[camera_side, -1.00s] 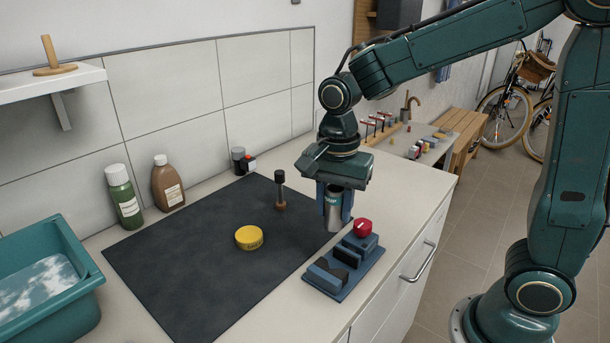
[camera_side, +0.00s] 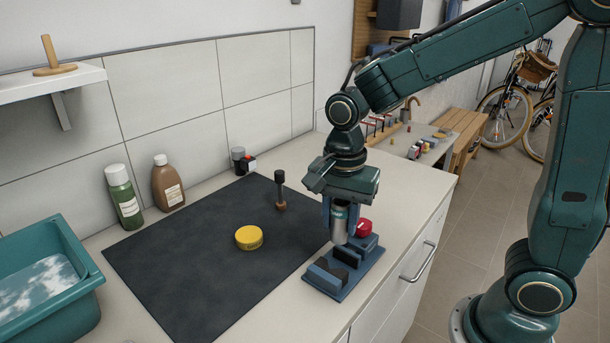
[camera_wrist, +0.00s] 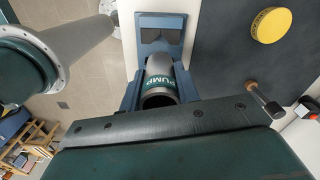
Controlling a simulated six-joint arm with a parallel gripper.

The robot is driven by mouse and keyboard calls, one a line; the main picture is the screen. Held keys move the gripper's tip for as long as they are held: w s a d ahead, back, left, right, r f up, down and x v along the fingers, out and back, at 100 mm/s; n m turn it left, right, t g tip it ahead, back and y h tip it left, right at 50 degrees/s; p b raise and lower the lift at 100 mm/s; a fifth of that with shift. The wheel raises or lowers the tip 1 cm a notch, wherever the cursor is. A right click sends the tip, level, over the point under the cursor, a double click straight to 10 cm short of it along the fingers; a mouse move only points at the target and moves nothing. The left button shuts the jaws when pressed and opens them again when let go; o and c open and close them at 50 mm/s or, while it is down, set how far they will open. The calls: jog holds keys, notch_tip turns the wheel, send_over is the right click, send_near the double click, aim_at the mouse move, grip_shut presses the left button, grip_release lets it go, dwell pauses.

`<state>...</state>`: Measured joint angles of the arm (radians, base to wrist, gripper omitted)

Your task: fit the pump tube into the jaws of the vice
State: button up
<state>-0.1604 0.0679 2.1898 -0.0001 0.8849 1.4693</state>
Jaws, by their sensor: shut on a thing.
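The pump tube (camera_side: 339,224) is a grey metal cylinder with a green band. It stands upright in my gripper (camera_side: 340,222), whose blue fingers are shut on it. The wrist view shows its open end and the word PUMP on the tube (camera_wrist: 160,82). The blue vice (camera_side: 343,269) with black jaw faces and a red knob (camera_side: 363,228) sits at the right edge of the dark mat. In the side view the tube's lower end is just above or at the back of the vice; I cannot tell whether they touch. The vice (camera_wrist: 162,24) also shows beyond the tube in the wrist view.
A yellow round tin (camera_side: 249,238) and a small dark-handled tool (camera_side: 280,190) stand on the dark mat (camera_side: 190,270). Green and brown bottles (camera_side: 123,197) stand at the back left. A teal basin (camera_side: 45,285) is at the left. The mat's front is clear.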

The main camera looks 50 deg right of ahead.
aim_at(339, 238)
jog(key=shift+f, duration=2.4)
jog(key=shift+f, duration=1.6)
jog(key=o, duration=1)
jog(key=shift+o, duration=0.5)
jog(key=shift+w, duration=0.1)
jog(key=shift+w+r, duration=0.1)
jog(key=shift+r, duration=0.1)
jog(key=r, duration=1.3)
jog(key=shift+s+r, duration=0.25)
jog(key=shift+s, duration=0.1)
